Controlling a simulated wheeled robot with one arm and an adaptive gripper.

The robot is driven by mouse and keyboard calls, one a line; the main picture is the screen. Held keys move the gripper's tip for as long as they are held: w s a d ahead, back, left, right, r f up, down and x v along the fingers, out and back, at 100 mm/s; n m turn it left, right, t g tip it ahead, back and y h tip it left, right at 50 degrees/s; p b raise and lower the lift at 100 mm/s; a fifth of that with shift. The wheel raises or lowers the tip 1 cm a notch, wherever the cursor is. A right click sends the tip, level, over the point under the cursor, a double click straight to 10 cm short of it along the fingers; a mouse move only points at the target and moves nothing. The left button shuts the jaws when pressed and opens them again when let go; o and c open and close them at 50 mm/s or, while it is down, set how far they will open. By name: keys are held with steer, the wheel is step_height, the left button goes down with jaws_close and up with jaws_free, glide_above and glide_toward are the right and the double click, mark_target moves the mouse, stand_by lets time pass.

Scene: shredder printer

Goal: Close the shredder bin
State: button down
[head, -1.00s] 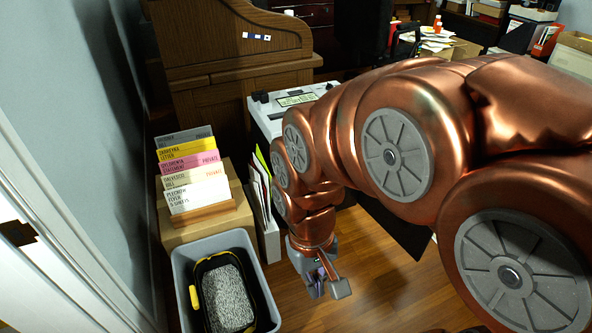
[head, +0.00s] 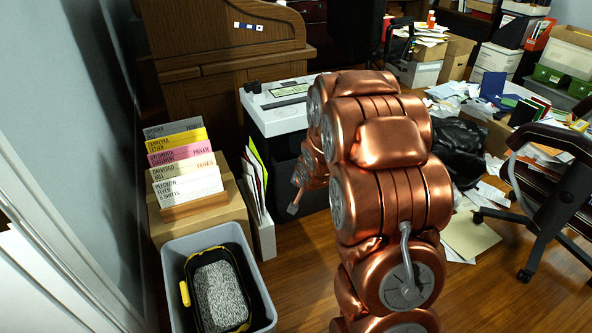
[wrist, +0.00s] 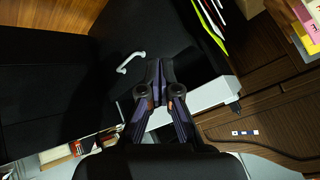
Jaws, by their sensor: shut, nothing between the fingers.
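The shredder (head: 272,108) has a white top with a small panel and a black body. It stands in front of the wooden desk, partly hidden behind my arm in the head view. In the wrist view, a white handle (wrist: 130,63) sits on a black face, apparently the shredder bin (wrist: 155,30). How far the bin stands out cannot be told. My gripper (wrist: 154,68) is shut and empty, its fingertips pointing at the black face just right of the handle in the picture. Whether they touch it is unclear. In the head view only a grey bit of the gripper shows beside the shredder.
A grey waste bin (head: 262,290) holding a black-and-yellow container stands at front left. A cardboard box (head: 228,220) with labelled folders and a file holder (head: 264,238) stand left of the shredder. An office chair (head: 560,190) and scattered papers are at right; some floor is clear.

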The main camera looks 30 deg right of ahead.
steer(key=w+d+f+m+t+b, duration=0.2)
steer(key=w+d+f+m+t, duration=0.25)
steer(key=w+f, duration=0.3)
steer(key=m+t+b, duration=0.3)
steer(key=m+t, duration=0.2)
glide_toward(293, 161)
steer(key=shift+y, duration=0.3)
steer(key=w+b, duration=0.1)
steer(key=w, duration=0.1)
steer(key=w+b, duration=0.1)
steer(key=w, duration=0.1)
steer(key=w+d+b, duration=0.1)
steer(key=w+b, duration=0.1)
steer(key=w, duration=0.1)
steer(key=shift+f, duration=0.2)
steer(key=shift+w, duration=0.1)
